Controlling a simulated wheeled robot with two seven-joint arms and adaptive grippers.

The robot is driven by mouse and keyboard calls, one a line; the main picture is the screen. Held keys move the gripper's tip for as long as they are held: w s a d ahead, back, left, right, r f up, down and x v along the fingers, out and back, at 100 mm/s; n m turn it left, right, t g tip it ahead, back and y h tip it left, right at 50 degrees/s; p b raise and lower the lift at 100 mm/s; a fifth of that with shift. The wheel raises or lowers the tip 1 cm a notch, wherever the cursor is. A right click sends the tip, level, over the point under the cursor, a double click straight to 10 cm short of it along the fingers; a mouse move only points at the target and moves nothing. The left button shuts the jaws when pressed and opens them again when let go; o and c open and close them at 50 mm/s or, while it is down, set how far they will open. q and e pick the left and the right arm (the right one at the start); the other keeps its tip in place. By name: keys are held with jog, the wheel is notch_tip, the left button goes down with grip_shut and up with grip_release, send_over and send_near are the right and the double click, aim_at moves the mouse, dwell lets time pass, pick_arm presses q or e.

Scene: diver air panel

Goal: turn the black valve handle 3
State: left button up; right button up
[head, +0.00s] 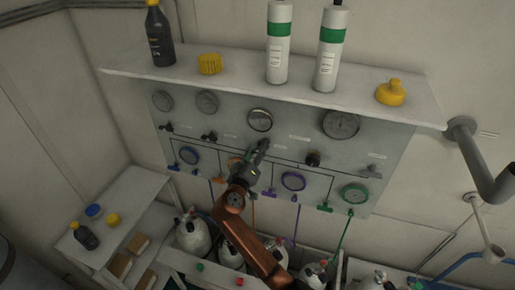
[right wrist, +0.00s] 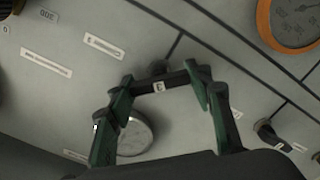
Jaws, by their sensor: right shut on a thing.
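The black valve handle 3 (right wrist: 178,80) is a dark bar with a white "3" tag, on the grey panel (head: 400,150). In the right wrist view it lies between the green-padded fingers of my right gripper (right wrist: 160,92), one finger at each end. The gripper is shut on the handle. In the head view my right gripper (head: 257,158) reaches up to the middle of the panel on its copper-coloured arm and hides most of the handle. My left gripper is not in view.
Other black handles (head: 313,159) sit along the same row, with gauges (head: 260,120) above and coloured-rim gauges (head: 293,181) below. A shelf (head: 235,82) with bottles juts out over the panel. White cylinders (head: 193,236) stand below. A grey pipe (head: 480,160) is at the right.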

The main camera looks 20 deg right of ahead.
jog(key=n+p, duration=0.1)
jog(key=n, duration=0.2)
jog(key=shift+n+p, duration=0.3)
jog(key=shift+a+n+p, duration=0.1)
jog(key=shift+n+p, duration=0.8)
jog(key=shift+n, duration=0.9)
jog(key=o, duration=1.2)
jog(key=shift+w+f, duration=0.1)
jog(key=shift+c, duration=0.2)
jog(key=v, duration=0.7)
jog(key=shift+s+a, duration=0.15)
jog(key=shift+s, duration=0.1)
